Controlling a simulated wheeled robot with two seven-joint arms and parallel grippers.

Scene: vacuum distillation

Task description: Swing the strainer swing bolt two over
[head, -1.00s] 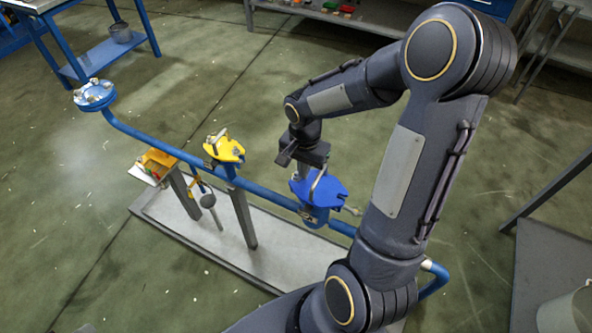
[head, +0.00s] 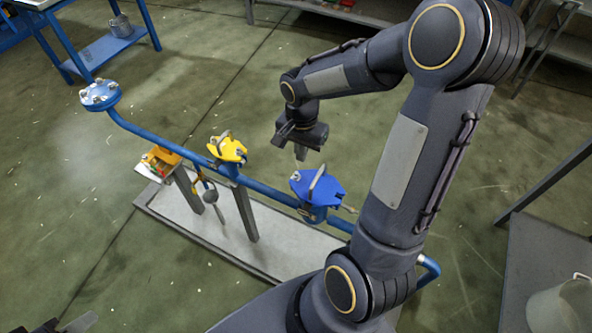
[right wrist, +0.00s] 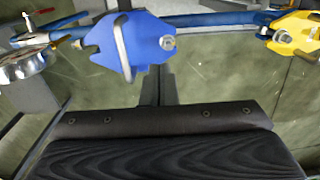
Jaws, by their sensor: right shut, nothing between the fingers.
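A blue cover plate (head: 318,190) with an arched grey handle and bolts at its edges sits on the blue pipe; it also shows in the right wrist view (right wrist: 132,42). I cannot tell which bolt is bolt two. A grey nut (right wrist: 168,43) shows at the plate's right edge in the wrist view. My right gripper (head: 301,154) is shut and empty, behind and above the blue plate, apart from it in the head view. Its fingers also show in the right wrist view (right wrist: 158,88). A dark tip of my left gripper (head: 78,323) shows at the lower left edge; its jaws are unclear.
A yellow cover (head: 228,149) sits left along the blue pipe (head: 150,136), with a round blue flange (head: 100,94) at its far end. The grey base plate (head: 270,250) lies below. Floor behind the pipe is clear.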

